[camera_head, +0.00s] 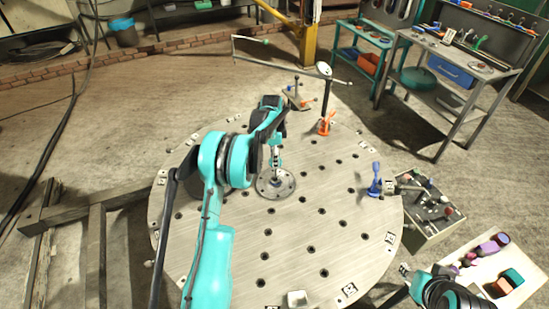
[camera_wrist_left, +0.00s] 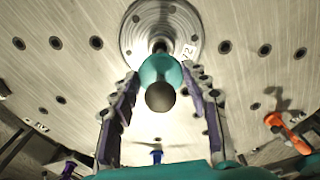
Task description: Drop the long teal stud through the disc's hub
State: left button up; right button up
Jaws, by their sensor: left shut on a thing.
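The grey disc (camera_head: 284,184) lies flat on the round metal table, with its hub near its middle. The disc also shows at the top of the left wrist view (camera_wrist_left: 187,22). My left gripper (camera_head: 275,158) is above the disc, shut on the long teal stud. In the left wrist view the stud's teal body with a dark round end (camera_wrist_left: 160,75) sits between the purple-padded fingers (camera_wrist_left: 160,100), in line with the hub. Whether the stud's far tip is inside the hub is hidden. My right gripper (camera_head: 407,272) is at the lower right, away from the disc; its fingers are unclear.
The round table (camera_head: 330,240) has many holes. An orange clamp (camera_head: 326,124) and a blue clamp (camera_head: 375,180) stand near its right side. A control box (camera_head: 430,205) and a tray of coloured parts (camera_head: 520,265) are at the right. The table's front is mostly clear.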

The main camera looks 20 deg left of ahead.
aim_at(275, 173)
pick_arm(q)
jog(key=shift+f, duration=0.15)
dwell(0.5)
jog(key=shift+f+b, duration=0.35)
jog(key=shift+b, duration=0.05)
jog(key=shift+f+b, duration=3)
jog(key=shift+f, duration=1.2)
dwell(2.8)
